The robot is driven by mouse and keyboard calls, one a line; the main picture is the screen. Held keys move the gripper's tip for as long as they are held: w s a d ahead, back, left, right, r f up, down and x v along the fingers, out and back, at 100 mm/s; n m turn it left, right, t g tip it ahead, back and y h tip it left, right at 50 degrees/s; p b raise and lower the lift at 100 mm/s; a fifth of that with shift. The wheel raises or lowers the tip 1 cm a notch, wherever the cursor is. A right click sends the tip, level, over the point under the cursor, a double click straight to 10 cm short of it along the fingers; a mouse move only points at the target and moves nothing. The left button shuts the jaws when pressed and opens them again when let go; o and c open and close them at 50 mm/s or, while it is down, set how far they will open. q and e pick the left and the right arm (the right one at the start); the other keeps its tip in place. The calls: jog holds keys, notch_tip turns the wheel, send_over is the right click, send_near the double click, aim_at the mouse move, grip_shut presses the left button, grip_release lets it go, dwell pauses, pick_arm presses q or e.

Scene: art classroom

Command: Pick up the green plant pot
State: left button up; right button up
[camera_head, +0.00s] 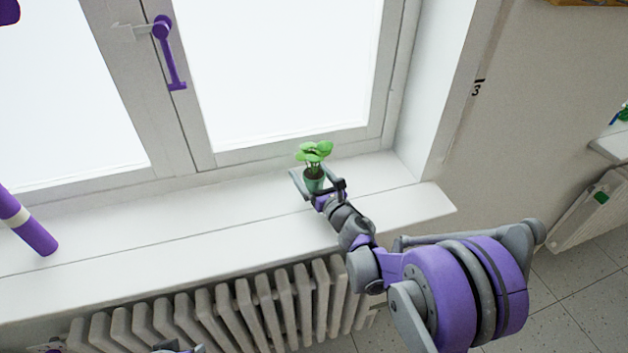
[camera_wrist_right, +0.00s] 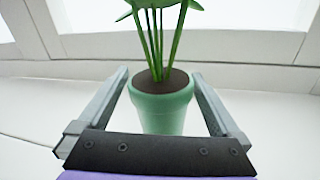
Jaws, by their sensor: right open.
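The green plant pot (camera_head: 313,184) stands upright on the white windowsill, with a leafy green plant (camera_head: 314,152) growing in it. It also shows in the right wrist view (camera_wrist_right: 162,112), with dark soil and several green stems. My right gripper (camera_head: 315,177) is open around the pot. In the right wrist view its two grey fingers (camera_wrist_right: 160,85) lie one on each side of the pot, with a gap visible on both sides. In the head view the gripper hides part of the pot.
The windowsill (camera_head: 230,208) is clear on both sides of the pot. The window frame (camera_head: 277,150) rises close behind it, and the side wall (camera_head: 436,90) stands to the right. A white radiator (camera_head: 235,310) is below the sill. A purple handle (camera_head: 168,55) is on the window.

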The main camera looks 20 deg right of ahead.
jog(key=shift+x, duration=0.8)
jog(key=shift+s+d, duration=0.1)
jog(key=shift+c, duration=0.7)
grip_shut()
